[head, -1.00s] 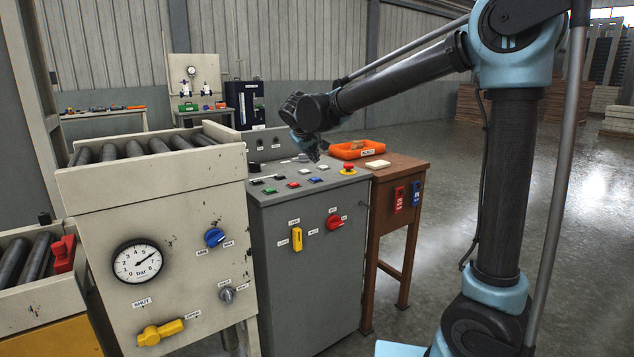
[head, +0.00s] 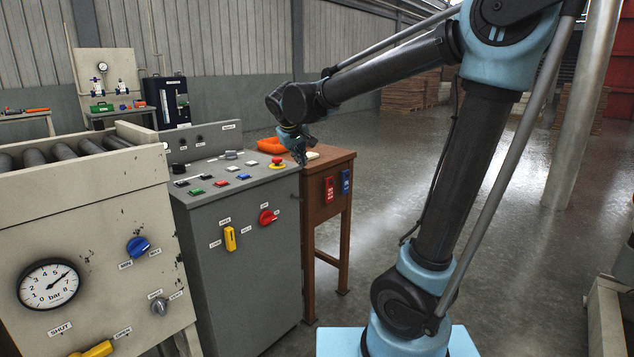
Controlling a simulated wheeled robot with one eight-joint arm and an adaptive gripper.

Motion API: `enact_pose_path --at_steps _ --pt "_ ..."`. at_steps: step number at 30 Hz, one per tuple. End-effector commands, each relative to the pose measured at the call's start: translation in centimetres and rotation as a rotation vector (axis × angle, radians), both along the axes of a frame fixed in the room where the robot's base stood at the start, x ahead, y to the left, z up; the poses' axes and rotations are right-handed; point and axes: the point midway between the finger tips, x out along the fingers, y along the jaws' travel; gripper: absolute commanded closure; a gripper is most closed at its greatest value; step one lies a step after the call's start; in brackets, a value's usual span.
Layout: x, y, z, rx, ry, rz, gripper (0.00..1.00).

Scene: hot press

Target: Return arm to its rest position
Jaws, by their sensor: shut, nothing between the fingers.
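My arm (head: 440,190) rises from its light blue base at the lower right, bends at the top and reaches left. My gripper (head: 299,158) hangs at its end, pointing down and shut with nothing in it. In the picture it overlaps the right end of the grey control console (head: 245,270), beside the red emergency button (head: 277,163). I cannot tell how high it is above the console. It partly hides the orange tray (head: 270,145) on the wooden table.
The grey console carries several buttons, a yellow switch (head: 230,239) and a red knob (head: 267,217). A cream roller unit (head: 90,250) with a gauge (head: 48,284) stands left. The wooden table (head: 335,165) stands right of the console. Open floor lies behind my arm; a pillar (head: 575,120) stands right.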

Motion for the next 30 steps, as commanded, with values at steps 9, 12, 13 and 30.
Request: enact_pose_path --at_steps 9,12,13,30 --pt "-6.7 -13.1 -3.9 0.057 0.128 -0.167 1.0" --pt "-9.3 -16.3 -5.5 0.081 0.166 -0.215 1.0" --pt "-10.1 -17.1 -6.0 0.089 0.177 -0.23 1.0" --pt "-25.6 -25.8 -17.0 0.279 0.344 -0.464 1.0"
